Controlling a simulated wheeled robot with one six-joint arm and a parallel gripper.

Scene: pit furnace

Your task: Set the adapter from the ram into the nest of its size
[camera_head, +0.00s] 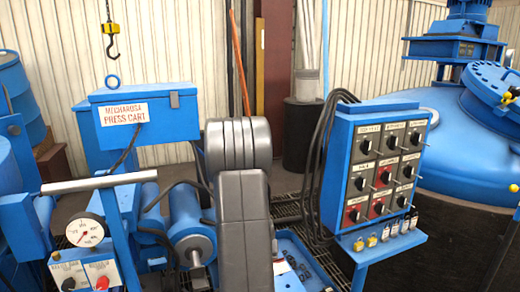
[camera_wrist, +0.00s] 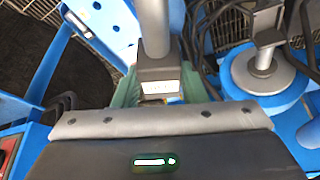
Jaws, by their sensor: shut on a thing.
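In the wrist view my gripper (camera_wrist: 160,90) has two green fingers shut on the adapter. The adapter (camera_wrist: 158,72) has a grey block with a small pale label, and a thick pale round shank running from it to the top edge of the view. The label is too small to read. The ram (camera_head: 194,240), a blue cylinder with a metal rod end, stands left of my arm in the head view. My gripper and the adapter are hidden behind my arm there. A blue tray (camera_head: 291,243) with dark marks or recesses lies partly behind my arm; I cannot tell the nest sizes.
A blue switch panel (camera_head: 380,165) with cables stands right of the tray. A press cart box (camera_head: 140,113) and a dial gauge (camera_head: 86,231) are at left. A hook (camera_head: 112,45) hangs above. A blue plate with holes (camera_wrist: 102,22) shows at the wrist view's upper left.

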